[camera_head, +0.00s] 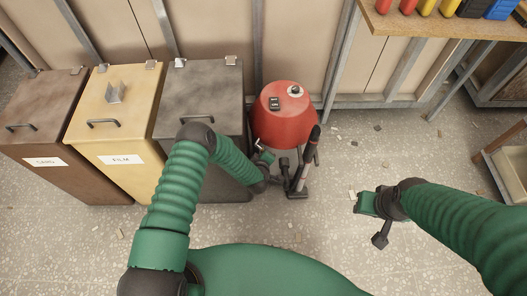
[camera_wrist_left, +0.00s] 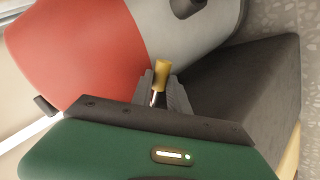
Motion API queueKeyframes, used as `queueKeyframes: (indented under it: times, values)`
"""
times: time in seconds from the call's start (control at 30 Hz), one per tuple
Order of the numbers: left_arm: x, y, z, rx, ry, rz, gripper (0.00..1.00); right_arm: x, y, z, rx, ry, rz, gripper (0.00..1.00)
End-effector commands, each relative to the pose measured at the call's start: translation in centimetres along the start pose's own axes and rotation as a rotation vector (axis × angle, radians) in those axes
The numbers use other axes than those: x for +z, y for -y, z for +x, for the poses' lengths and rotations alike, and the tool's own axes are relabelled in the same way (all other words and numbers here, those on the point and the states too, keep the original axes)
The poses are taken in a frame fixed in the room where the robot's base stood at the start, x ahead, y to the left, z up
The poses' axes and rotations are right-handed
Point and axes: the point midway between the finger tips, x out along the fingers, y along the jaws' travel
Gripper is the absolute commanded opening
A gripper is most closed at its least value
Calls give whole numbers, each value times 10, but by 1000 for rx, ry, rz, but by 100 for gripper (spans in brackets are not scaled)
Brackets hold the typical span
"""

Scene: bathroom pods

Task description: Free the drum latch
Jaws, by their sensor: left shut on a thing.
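The red-topped drum vacuum (camera_head: 287,120) stands on the floor against the wall, right of the bins. Its red lid and grey drum (camera_wrist_left: 190,45) fill the upper part of the left wrist view. A small latch lever with a yellow tip (camera_wrist_left: 162,74) shows between the fingers of my left gripper (camera_wrist_left: 162,88), at the drum's side. My left gripper is shut on it. In the head view my left gripper (camera_head: 264,158) is at the drum's lower left, and the latch is too small to make out. My right gripper (camera_head: 366,204) hangs over bare floor, away from the drum; its jaw opening is unclear.
Brown, yellow and dark grey (camera_head: 203,95) lidded bins stand left of the drum, the grey one close beside it. A black vacuum floor tool (camera_head: 306,165) stands upright at the drum's front right. A workbench (camera_head: 440,22) is at upper right. Floor at centre right is mostly clear, with small scraps.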

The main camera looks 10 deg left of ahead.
Motion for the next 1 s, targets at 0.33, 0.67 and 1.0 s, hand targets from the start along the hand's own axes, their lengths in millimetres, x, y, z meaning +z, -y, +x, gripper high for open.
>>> queueKeyframes:
  times: [0.33,0.67,1.0]
  values:
    - [-4,-2,-1,-1,44,-57,0,-1,0,-6,0,0,0,36]
    - [-4,-2,-1,-1,44,-58,0,-1,0,-6,0,0,0,36]
    - [-3,-2,-2,0,46,-57,42,-1,0,-6,0,0,0,36]
